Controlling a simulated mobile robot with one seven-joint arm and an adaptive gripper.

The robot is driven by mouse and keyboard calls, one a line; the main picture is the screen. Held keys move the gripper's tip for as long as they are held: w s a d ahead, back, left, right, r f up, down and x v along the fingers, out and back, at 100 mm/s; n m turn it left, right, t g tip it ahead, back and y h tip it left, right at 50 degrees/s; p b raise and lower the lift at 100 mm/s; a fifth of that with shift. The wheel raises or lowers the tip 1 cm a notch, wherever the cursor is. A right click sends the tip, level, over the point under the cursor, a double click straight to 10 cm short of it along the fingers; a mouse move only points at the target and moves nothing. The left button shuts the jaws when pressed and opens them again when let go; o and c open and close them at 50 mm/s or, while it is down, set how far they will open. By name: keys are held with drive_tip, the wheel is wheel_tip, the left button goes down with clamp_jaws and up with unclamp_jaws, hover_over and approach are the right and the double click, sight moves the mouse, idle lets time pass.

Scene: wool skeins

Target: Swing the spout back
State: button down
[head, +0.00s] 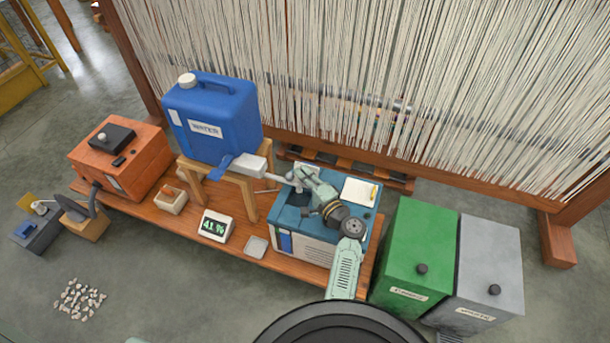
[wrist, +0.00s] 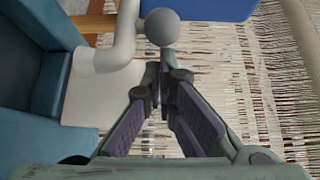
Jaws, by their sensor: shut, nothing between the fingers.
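The spout (head: 277,177) is a pale grey pipe running right from a light grey block below the blue water jug (head: 212,115), toward the teal machine (head: 300,225). In the wrist view the spout (wrist: 112,57) shows as a bent pale pipe, with a grey ball knob (wrist: 162,27) close by it. My gripper (head: 303,174) is over the back left of the teal machine, at the spout's right end. In the wrist view my gripper (wrist: 162,72) is shut and empty, its tips just short of the knob. I cannot tell whether they touch.
A wooden stand (head: 250,208) holds the jug on a low wooden bench. An orange box (head: 125,160) stands left, a display (head: 216,226) in front. Green (head: 415,250) and grey (head: 487,265) bins stand right. A threaded loom (head: 400,90) closes off the back.

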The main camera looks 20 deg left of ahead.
drive_tip(key=shift+s+m+t+h, duration=0.4)
drive_tip(key=shift+s, duration=0.1)
